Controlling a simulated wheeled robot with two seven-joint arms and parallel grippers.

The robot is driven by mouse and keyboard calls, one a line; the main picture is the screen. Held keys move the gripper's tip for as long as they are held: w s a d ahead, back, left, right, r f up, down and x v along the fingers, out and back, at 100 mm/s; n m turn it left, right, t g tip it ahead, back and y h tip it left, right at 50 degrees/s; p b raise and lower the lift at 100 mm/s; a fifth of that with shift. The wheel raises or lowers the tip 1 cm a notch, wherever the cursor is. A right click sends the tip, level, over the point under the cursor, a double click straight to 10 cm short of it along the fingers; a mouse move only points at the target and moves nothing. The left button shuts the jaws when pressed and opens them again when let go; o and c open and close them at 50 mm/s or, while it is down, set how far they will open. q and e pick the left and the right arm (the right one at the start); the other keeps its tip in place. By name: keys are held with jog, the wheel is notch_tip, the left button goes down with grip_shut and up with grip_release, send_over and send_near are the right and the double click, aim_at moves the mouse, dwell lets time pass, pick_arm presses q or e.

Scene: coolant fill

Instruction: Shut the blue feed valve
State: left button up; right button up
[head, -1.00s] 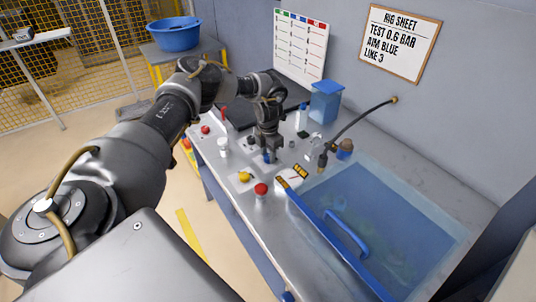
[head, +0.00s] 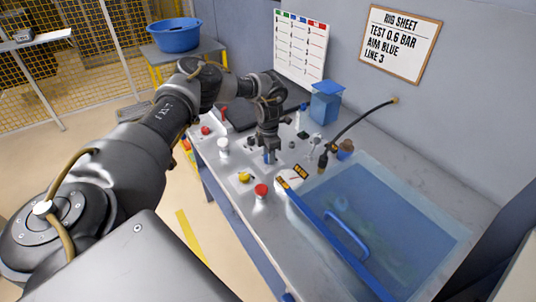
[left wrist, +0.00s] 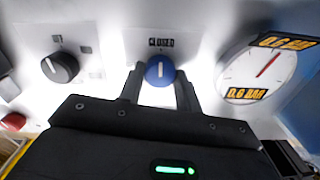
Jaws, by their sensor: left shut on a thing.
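The blue feed valve is a round blue knob (left wrist: 160,72) with a white line, on the pale panel below a small label. In the left wrist view, the fingers of my left gripper (left wrist: 161,78) stand on both sides of it, shut on it. The white line runs up and down in that picture. In the head view my left gripper (head: 270,155) points down at the panel, and a little of the blue knob (head: 267,158) shows between its fingers. My right gripper is in neither view.
A gauge (left wrist: 256,74) with a red needle and 0.6 bar labels sits right of the knob. A black knob (left wrist: 60,67) is on the left. A red button (head: 261,189) and a yellow knob (head: 244,177) stand nearer. A water tank (head: 375,215) with a blue-handled lid fills the right.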

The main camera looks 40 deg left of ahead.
pick_arm(q)
jog(key=o, duration=1)
notch_tip(320, 180, up, 11)
jog(key=b, duration=0.2)
jog(key=shift+b, duration=0.3)
jog(key=shift+f, duration=0.15)
